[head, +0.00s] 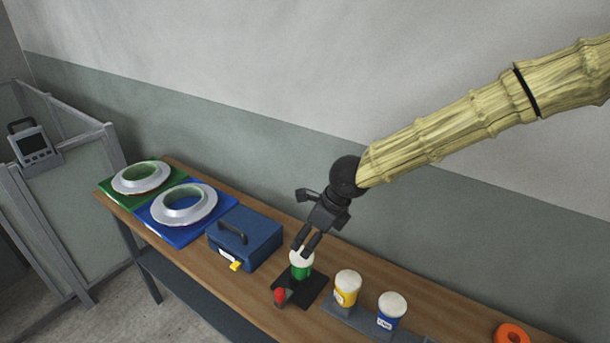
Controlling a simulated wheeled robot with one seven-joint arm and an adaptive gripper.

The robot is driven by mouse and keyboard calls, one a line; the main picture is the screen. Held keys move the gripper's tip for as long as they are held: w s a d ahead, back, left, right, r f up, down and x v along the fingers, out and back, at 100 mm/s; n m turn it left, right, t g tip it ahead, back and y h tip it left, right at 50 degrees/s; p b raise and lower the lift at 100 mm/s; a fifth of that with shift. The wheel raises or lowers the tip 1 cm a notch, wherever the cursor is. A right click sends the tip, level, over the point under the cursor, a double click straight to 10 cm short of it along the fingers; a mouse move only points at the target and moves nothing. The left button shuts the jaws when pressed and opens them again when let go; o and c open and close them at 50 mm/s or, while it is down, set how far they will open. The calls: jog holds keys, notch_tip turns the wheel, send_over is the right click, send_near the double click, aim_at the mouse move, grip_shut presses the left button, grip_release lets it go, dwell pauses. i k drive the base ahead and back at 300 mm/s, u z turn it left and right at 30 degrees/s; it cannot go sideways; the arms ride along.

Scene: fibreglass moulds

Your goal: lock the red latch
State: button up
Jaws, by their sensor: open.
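The red latch (280,295) shows as a small red knob on a grey mount at the front left of a black plate (313,288). A green cup with a white top (302,270) stands on the same plate, just behind the knob. My gripper (305,243) is open and points down at the cup's white top, behind and above the red knob. Its fingertips overlap the top's far edge in the picture; I cannot tell whether they touch it. The knob is too small to tell its locked or unlocked position.
Left of the plate are a blue box (258,236) with a handle and yellow tag, and grey ring moulds on blue (167,234) and green boards. A yellow cup (346,288) and a blue cup (389,309) stand close on the right. An orange ring (511,334) lies farther right.

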aim_at(282, 296)
jog(key=k, duration=1)
